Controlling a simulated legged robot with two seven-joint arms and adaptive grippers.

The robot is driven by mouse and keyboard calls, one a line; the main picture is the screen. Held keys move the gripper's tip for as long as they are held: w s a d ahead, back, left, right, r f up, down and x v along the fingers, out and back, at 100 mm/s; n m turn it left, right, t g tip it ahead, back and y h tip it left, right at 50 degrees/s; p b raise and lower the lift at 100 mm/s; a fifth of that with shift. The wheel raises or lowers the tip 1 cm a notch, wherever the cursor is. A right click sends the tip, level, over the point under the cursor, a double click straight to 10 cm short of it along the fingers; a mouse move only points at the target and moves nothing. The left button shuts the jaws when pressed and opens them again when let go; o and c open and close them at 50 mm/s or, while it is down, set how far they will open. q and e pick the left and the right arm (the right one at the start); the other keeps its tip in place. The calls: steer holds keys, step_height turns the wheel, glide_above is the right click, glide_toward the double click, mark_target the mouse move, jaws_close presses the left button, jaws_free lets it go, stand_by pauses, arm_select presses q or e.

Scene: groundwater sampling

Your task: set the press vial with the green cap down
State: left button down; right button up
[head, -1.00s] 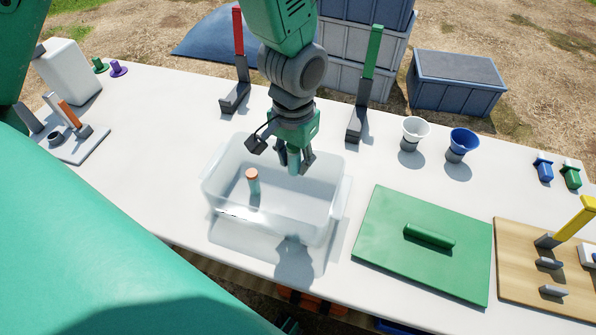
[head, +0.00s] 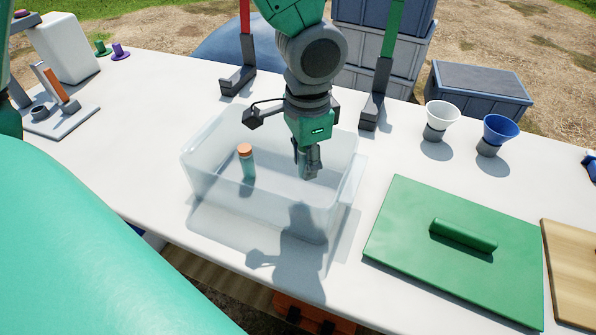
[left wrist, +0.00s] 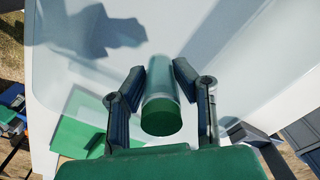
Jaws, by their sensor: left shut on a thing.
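The press vial (left wrist: 161,88) is a pale clear cylinder with a green cap (left wrist: 161,117). My left gripper (left wrist: 161,75) is shut on it, one finger on each side, in the left wrist view. In the head view the left gripper (head: 307,165) points down over the right part of a clear open bin (head: 240,215). The vial is hard to make out there behind the fingers. I cannot tell whether its base touches the bin floor. A second vial (head: 248,168) with an orange cap stands upright in the bin's left part. My right gripper is not in view.
A green board (head: 410,250) with a green handle (head: 463,236) lies right of the bin. White (head: 441,115) and blue (head: 500,130) cups stand behind it. Red (head: 245,30) and green (head: 390,35) uprights stand behind the bin.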

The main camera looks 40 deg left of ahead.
mark_target(302, 193)
arm_select(q)
steer(key=shift+f, duration=0.7)
steer(key=shift+s+a+f+b, duration=0.1)
steer(key=shift+a+f+b, duration=0.2)
steer(key=shift+f, duration=0.3)
step_height(302, 193, down, 3)
steer(key=shift+a+f+b, duration=0.1)
steer(key=shift+b, duration=0.5)
steer(key=shift+d, duration=0.25)
steer(key=c, duration=1.3)
jaws_free()
steer(key=shift+a, duration=0.1)
